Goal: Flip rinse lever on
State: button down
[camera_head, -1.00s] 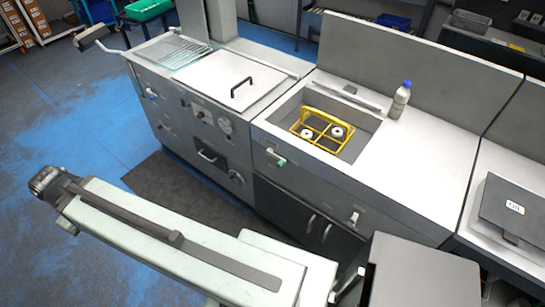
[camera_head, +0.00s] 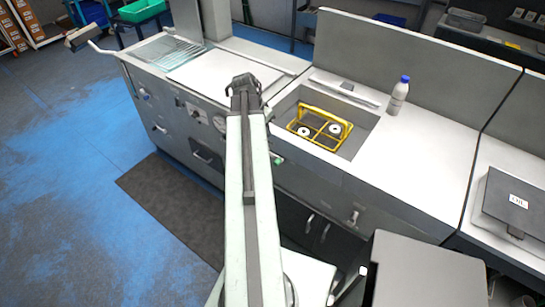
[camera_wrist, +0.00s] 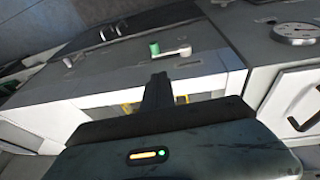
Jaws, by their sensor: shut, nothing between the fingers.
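A lever with a green tip (camera_head: 278,160) is on the front panel below the sink, just right of my arm. It also shows in the wrist view (camera_wrist: 170,50) as a light bar with a green end on a grey panel. A second, pale lever (camera_head: 354,216) is further right on the same front. I cannot read which one is marked rinse. My gripper (camera_wrist: 158,85) is shut and empty in the wrist view, apart from the green-tipped lever, which appears above it in the picture. In the head view my wrist overlaps the counter left of the sink and the fingers are not clear.
A sink (camera_head: 366,132) holds a yellow crate (camera_head: 322,128) with white round items. A bottle with a blue cap (camera_head: 398,95) stands on the counter behind it. A round gauge (camera_wrist: 295,33) is on the panel. Open floor (camera_head: 70,190) lies left.

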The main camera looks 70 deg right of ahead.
jog(key=shift+f, duration=0.1)
jog(key=b, duration=1.3)
send_over(277, 160)
jog(key=w, duration=0.1)
jog(key=f, duration=1.2)
jog(key=shift+w+a+f, duration=0.2)
jog(key=shift+a+f, duration=0.1)
jog(key=shift+f, duration=0.05)
jog(key=shift+s+f+b, duration=0.2)
jog(key=shift+f+b, duration=0.1)
jog(key=shift+r, duration=0.1)
jog(key=shift+s+a+f+b, duration=0.1)
jog(key=shift+s+f+b, duration=0.15)
jog(key=shift+f+b, duration=0.3)
